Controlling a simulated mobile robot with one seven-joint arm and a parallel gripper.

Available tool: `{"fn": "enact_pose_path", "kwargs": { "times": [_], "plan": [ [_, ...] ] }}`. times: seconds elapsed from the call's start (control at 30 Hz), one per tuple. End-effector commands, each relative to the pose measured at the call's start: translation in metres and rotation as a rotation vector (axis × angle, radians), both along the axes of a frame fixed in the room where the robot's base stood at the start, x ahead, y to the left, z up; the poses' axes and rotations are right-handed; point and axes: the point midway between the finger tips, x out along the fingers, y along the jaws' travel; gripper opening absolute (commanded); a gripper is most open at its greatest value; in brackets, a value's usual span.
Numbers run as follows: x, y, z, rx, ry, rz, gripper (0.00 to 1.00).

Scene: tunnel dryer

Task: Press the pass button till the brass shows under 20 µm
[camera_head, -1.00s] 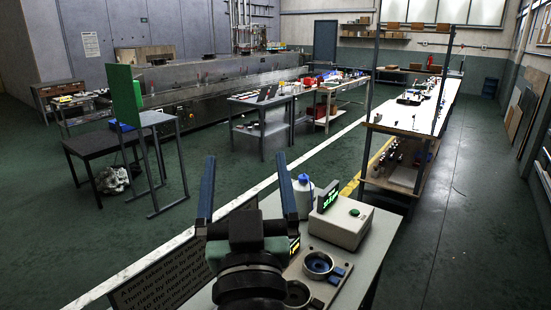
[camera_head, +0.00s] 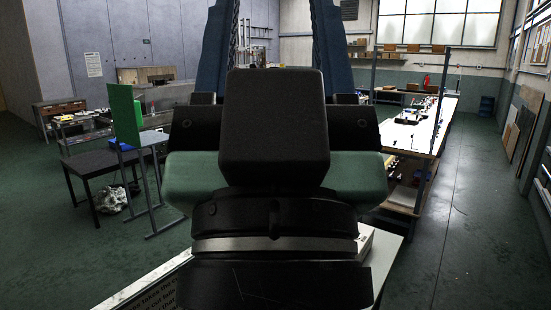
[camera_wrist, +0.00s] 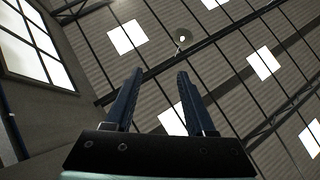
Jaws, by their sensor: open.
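My gripper (camera_head: 270,8) fills the middle of the head view, close to the camera. Its two blue fingers point up and stand wide apart, with nothing between them. In the wrist view my gripper (camera_wrist: 160,72) is also open and empty, against the ceiling. A pale corner of the box (camera_head: 366,240) on that bench shows beside my wrist. The box's button and display, and any brass piece, are hidden from view.
A dark table (camera_head: 90,158) and a green panel (camera_head: 124,115) on a frame stand at the left. A long lit bench (camera_head: 425,130) with shelving runs along the right. The floor (camera_head: 460,240) at the right is clear. A lettered sign (camera_head: 150,298) edges the bottom left.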

Motion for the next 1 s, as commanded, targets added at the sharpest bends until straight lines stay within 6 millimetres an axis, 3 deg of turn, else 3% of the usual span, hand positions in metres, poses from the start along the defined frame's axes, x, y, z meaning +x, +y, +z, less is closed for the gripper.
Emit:
{"fn": "enact_pose_path", "kwargs": {
  "times": [0.03, 0.3, 1.0],
  "plan": [
    [0.0002, 0.0001, -0.0002, 0.000, 0.001, 0.000, 0.44],
    [0.0004, 0.0001, -0.0004, 0.000, 0.001, 0.000, 0.00],
    [0.0004, 0.0001, -0.0004, 0.000, 0.001, 0.000, 0.00]
  ]
}}
